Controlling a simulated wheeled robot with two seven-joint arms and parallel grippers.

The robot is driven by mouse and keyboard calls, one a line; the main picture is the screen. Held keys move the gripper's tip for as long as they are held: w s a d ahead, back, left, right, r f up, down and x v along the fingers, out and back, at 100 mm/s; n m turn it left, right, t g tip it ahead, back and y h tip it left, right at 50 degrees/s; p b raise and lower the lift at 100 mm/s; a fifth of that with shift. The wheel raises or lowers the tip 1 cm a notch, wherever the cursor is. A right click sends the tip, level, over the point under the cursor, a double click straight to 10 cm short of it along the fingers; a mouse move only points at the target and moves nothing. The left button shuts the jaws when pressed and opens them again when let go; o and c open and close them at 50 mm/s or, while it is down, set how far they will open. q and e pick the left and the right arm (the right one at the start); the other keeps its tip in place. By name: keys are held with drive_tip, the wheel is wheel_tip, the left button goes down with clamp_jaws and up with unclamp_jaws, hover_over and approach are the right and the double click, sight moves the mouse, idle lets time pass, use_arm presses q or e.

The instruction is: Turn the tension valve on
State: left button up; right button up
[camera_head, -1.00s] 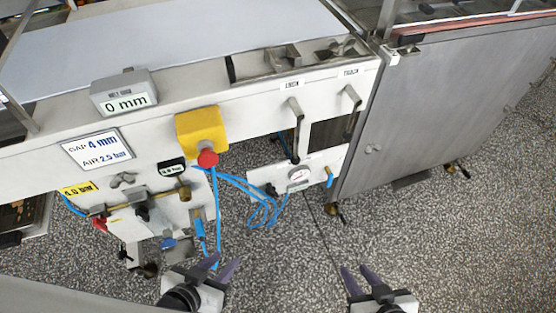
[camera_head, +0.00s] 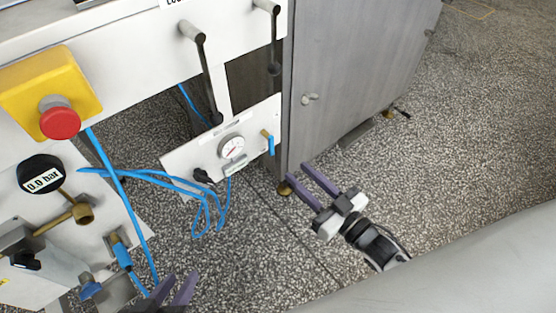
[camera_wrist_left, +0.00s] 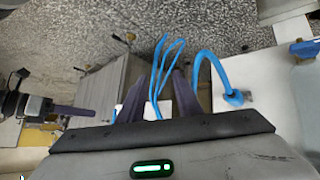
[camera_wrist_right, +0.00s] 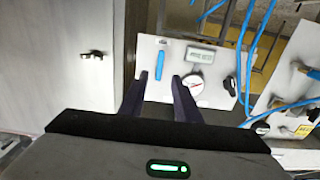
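A small white panel (camera_head: 180,165) under the machine carries a round gauge (camera_head: 231,147), a black knob (camera_head: 203,176) and a valve with a blue lever (camera_head: 271,145). My right gripper (camera_head: 305,184) is open and empty, below and right of the panel, apart from the lever. My left gripper (camera_head: 178,288) is open and empty at the bottom edge; blue hoses (camera_wrist_left: 165,75) show beyond its fingers.
A yellow box with a red button (camera_head: 60,122), a 0.0 bar gauge (camera_head: 41,174) and brass fittings are at the left. A grey cabinet (camera_head: 350,60) stands right. The speckled floor (camera_head: 470,130) is clear.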

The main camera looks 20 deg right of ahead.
sight(273, 148)
drive_tip(key=b+x, duration=0.2)
drive_tip(key=x, duration=0.7)
drive_tip(key=shift+w+a, duration=0.1)
drive_tip(key=shift+w, duration=0.05)
clamp_jaws()
